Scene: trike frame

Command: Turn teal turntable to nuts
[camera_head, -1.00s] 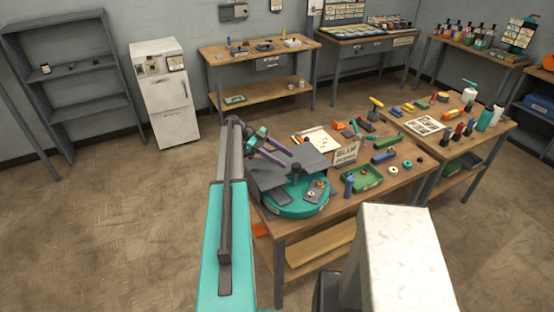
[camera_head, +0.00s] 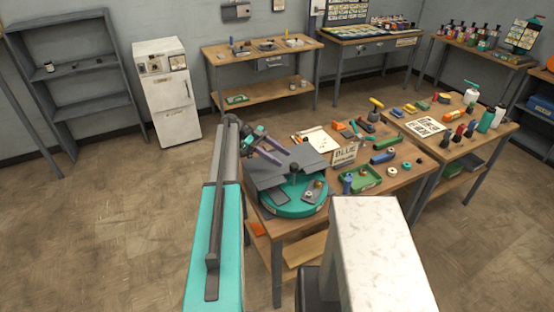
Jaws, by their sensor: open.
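The teal turntable (camera_head: 293,208) sits on the near left corner of the wooden workbench (camera_head: 345,205). Dark grey panels cover its back and left side, with a dark knob at the centre. Its open front right part shows a small tray with little metal parts (camera_head: 313,190); I cannot tell whether these are nuts. My gripper (camera_head: 280,153) is above and behind the turntable, with purple-grey fingers spread apart. It is open and holds nothing that I can see. It appears apart from the turntable.
A second bench (camera_head: 462,135) adjoins at the right. A white fridge (camera_head: 167,92) and grey shelves (camera_head: 71,80) stand at the back left. The left floor is clear.

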